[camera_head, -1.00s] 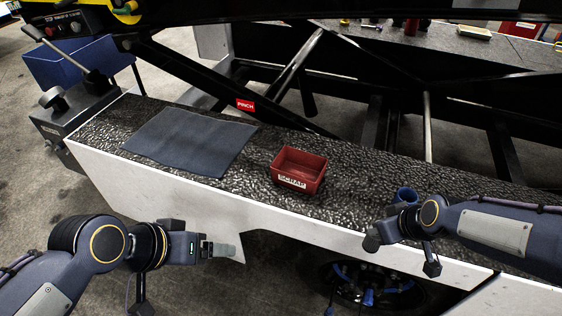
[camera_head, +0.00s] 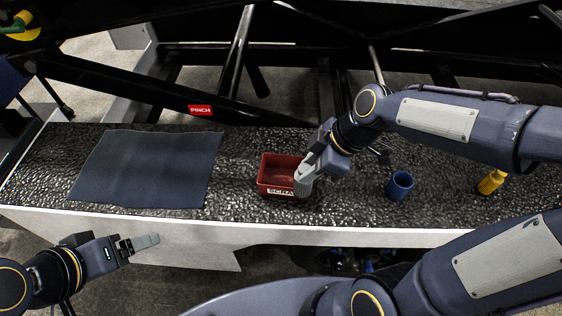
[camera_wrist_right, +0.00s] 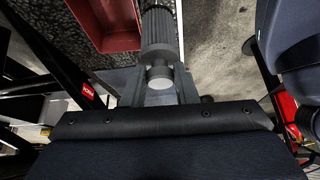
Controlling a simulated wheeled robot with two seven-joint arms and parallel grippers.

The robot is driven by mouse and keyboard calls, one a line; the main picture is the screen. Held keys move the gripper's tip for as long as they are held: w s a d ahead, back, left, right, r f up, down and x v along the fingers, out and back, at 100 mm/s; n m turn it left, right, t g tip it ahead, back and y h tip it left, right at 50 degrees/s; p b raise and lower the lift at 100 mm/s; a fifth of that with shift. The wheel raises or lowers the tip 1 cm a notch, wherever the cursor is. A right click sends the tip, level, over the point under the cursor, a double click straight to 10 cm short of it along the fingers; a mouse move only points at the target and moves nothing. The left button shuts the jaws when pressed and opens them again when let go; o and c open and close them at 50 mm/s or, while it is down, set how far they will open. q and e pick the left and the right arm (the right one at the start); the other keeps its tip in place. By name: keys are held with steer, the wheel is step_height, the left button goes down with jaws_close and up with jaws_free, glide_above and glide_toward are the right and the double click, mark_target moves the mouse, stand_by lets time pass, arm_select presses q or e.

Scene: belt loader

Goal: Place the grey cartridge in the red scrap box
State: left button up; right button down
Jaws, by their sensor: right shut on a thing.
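The red scrap box (camera_head: 273,180) stands on the dark bumpy belt-side ledge in the head view, its label facing me. It also shows in the right wrist view (camera_wrist_right: 118,38), beside the cartridge. My right gripper (camera_head: 312,168) is at the right side of the box, pointing down. It is shut on the grey cartridge (camera_wrist_right: 158,30), a ribbed cylinder with a pale round end. In the head view the cartridge overlaps the box's right end; I cannot tell its height over the rim. My left gripper (camera_head: 138,244) is away at the lower left, in front of the ledge; its finger gap is unclear.
A dark blue mat (camera_head: 150,170) lies on the ledge left of the box. A blue cup (camera_head: 399,186) and a yellow item (camera_head: 491,181) stand to the right. Black frame bars and a red pinch sign (camera_head: 200,110) are behind. The ledge's white front edge (camera_head: 230,232) runs across.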

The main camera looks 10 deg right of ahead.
steer(key=w+a+f+p, duration=0.1)
steer(key=w+f+p, duration=0.1)
steer(key=w+f, duration=0.8)
steer(key=shift+w+f, duration=0.2)
steer(key=shift+f, duration=0.55)
steer(key=shift+a, duration=0.15)
steer(key=shift+f+b, duration=0.2)
steer(key=shift+b, duration=0.15)
steer(key=c, duration=1.1)
jaws_free()
steer(key=shift+r, duration=0.1)
steer(key=shift+c, duration=0.2)
steer(key=shift+r, duration=0.1)
